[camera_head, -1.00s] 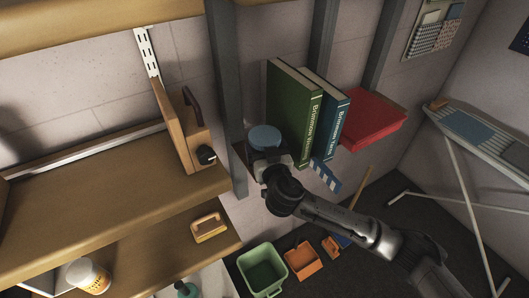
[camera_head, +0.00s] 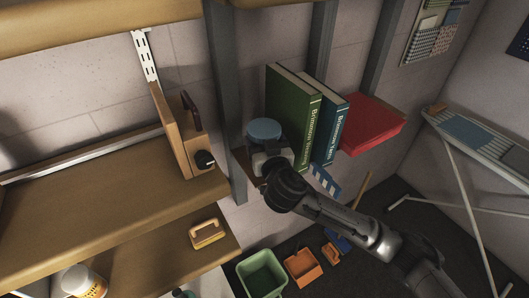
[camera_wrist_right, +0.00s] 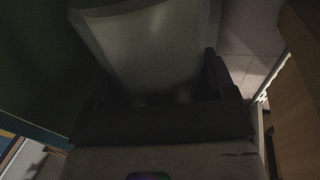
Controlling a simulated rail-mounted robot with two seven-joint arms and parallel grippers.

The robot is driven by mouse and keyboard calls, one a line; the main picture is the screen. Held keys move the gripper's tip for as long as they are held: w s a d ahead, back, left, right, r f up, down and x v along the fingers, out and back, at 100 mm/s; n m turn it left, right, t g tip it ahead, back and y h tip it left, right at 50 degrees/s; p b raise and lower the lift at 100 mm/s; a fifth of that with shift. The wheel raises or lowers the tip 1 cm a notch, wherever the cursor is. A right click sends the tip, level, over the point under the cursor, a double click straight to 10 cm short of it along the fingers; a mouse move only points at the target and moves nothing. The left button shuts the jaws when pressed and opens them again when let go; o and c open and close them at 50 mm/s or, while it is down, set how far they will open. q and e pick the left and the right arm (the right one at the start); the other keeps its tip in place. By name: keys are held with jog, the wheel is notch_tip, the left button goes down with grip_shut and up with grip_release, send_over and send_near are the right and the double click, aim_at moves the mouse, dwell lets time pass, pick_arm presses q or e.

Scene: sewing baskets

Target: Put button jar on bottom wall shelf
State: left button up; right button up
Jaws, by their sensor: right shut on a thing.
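The button jar, a pale jar with a blue lid (camera_head: 264,129), stands about upright beside the green book, in front of a grey upright. My right gripper (camera_head: 269,157) is shut on it below the lid. In the right wrist view the jar's pale body (camera_wrist_right: 150,45) fills the space between the dark fingers of the gripper (camera_wrist_right: 152,95). The small wall shelf (camera_head: 243,165) under the books is mostly hidden by my gripper and jar; I cannot tell whether the jar touches it. At left are an upper wooden shelf (camera_head: 100,205) and a lower one (camera_head: 150,258). My left gripper is not in view.
A green book (camera_head: 290,115), a blue book (camera_head: 331,125) and a red box (camera_head: 372,125) stand right of the jar. A wooden case (camera_head: 180,135) stands left, beyond the upright (camera_head: 226,100). Green (camera_head: 262,273) and orange (camera_head: 303,267) bins lie below. The upper left shelf has bare room.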

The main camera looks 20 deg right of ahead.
aim_at(263, 129)
notch_tip(263, 129, up, 6)
jog(key=shift+f+b, duration=0.15)
jog(key=shift+b, duration=0.25)
jog(key=shift+a+r, duration=0.15)
jog(key=shift+r, duration=0.15)
jog(key=s+a+r+n+y+p, duration=0.2)
jog(key=s+r+p, duration=0.1)
jog(key=s+r, duration=0.75)
jog(key=s+d+f+p, duration=0.3)
jog(key=s+f+p, duration=0.3)
jog(key=f, duration=0.5)
jog(key=shift+s+f+m+p, duration=0.25)
jog(key=shift+f+m+p, duration=0.15)
jog(key=shift+p, duration=0.35)
